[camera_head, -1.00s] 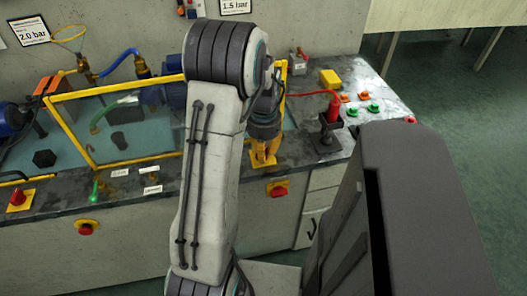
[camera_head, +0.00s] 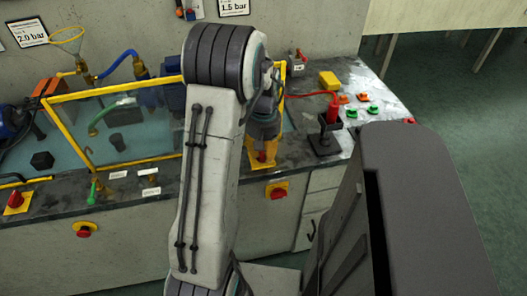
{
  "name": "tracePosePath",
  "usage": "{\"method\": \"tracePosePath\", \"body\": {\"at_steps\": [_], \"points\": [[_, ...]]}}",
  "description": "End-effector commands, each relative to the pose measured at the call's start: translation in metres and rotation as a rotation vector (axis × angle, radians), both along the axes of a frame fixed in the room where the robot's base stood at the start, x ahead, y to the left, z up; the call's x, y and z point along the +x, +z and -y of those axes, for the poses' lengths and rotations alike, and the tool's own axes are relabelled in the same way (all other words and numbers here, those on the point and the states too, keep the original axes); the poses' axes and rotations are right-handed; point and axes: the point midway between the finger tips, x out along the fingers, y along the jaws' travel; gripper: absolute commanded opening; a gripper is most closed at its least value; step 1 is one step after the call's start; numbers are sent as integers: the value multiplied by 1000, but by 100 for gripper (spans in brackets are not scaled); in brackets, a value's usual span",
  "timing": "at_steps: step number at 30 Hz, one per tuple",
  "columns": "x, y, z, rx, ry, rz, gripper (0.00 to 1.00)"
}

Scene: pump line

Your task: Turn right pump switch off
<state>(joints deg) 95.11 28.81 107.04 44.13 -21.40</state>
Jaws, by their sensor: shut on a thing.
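The right pump switch (camera_head: 259,162) has a red knob on a yellow base and sits on the dark bench top near its front edge. My gripper (camera_head: 263,143) points down over it from above and is shut on its knob. My arm and gripper hide part of the switch, so the knob's exact angle is hard to tell. A similar left switch (camera_head: 16,200), red on yellow, stands at the far left of the bench.
A red emergency button (camera_head: 277,190) on a yellow plate is on the bench front just below; another (camera_head: 85,230) is further left. A yellow-framed clear guard (camera_head: 130,120) stands left of my arm. A red-and-black stand (camera_head: 327,135) is to the right.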

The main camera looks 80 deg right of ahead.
Motion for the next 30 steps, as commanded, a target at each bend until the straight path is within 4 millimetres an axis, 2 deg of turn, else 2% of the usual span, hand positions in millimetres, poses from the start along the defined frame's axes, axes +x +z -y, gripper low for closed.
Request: {"method": "tracePosePath", "body": {"at_steps": [9,25,26,30], "points": [[0,-1,0,3,100,0,0],[0,-1,0,3,118,1,0],[0,-1,0,3,118,1,26],[0,-1,0,2,117,0,39]]}}
